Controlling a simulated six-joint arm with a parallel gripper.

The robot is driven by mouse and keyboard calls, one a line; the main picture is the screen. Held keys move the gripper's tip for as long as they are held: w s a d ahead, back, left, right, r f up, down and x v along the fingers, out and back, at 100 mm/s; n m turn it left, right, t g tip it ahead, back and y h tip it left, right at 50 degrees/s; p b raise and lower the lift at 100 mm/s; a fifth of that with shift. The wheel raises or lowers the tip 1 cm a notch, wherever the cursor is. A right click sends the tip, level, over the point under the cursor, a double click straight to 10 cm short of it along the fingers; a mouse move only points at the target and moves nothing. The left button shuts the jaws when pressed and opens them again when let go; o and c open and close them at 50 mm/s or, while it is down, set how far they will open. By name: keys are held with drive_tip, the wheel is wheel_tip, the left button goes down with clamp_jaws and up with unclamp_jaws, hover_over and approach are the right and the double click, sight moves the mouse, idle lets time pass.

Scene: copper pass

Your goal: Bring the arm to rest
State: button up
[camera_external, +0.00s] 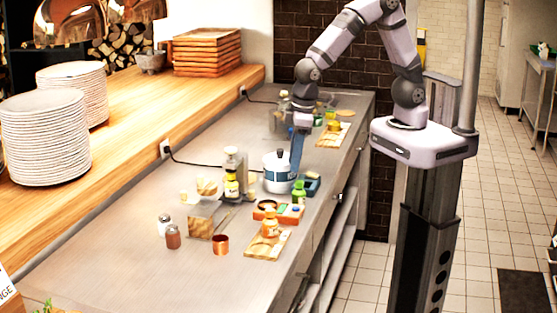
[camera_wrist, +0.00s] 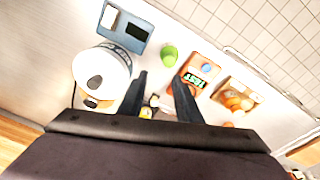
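My gripper (camera_external: 297,155) hangs from the arm over the steel counter (camera_external: 140,255), just behind the white-and-blue pot in the external view. In the wrist view my gripper (camera_wrist: 160,80) shows two dark fingers spread apart, with no held object visible between them. The arm is bent, its elbow high and its forearm reaching left from the base. The pot (camera_external: 278,172) stands upright near the gripper and shows at the left in the wrist view (camera_wrist: 100,70). I cannot tell the exact height of the fingertips above the counter.
A wooden board (camera_external: 265,246) with an orange bottle, a copper cup (camera_external: 220,245) and shakers stand nearer the camera.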

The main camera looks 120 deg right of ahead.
drive_tip(key=s+a+n, duration=0.2)
drive_tip(key=s, duration=0.5)
drive_tip(key=s+a+n+g+y, duration=0.1)
drive_tip(key=s+a+n, duration=0.1)
drive_tip(key=s, duration=0.6)
drive_tip(key=shift+a+r+n, duration=0.15)
drive_tip(key=shift+a+n, duration=0.15)
drive_tip(key=shift+n, duration=0.1)
